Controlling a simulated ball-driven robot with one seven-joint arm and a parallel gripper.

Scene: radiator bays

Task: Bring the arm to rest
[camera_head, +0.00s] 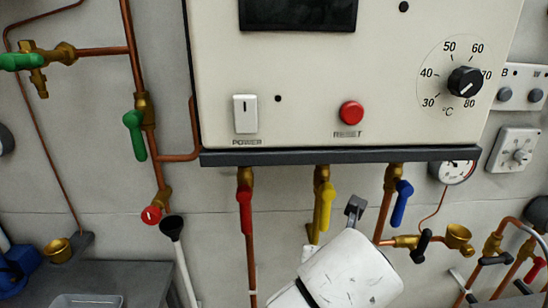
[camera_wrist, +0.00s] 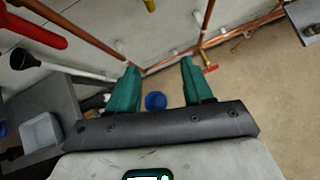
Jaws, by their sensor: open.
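My gripper (camera_wrist: 161,66) shows in the wrist view with its two teal fingers apart. Nothing is between them; the wall, pipes and floor show through the gap. In the head view a white part of my arm (camera_head: 350,272) rises at the bottom, right of centre, below the boiler-like panel. My fingers cannot be made out clearly there.
A cream control panel (camera_head: 300,95) has a red reset button (camera_head: 351,112) and a knob (camera_head: 465,81). Below it are red (camera_head: 244,212), yellow (camera_head: 326,204) and blue (camera_head: 401,203) valve handles. A grey bench (camera_head: 140,278) with a tray (camera_wrist: 42,132) stands left.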

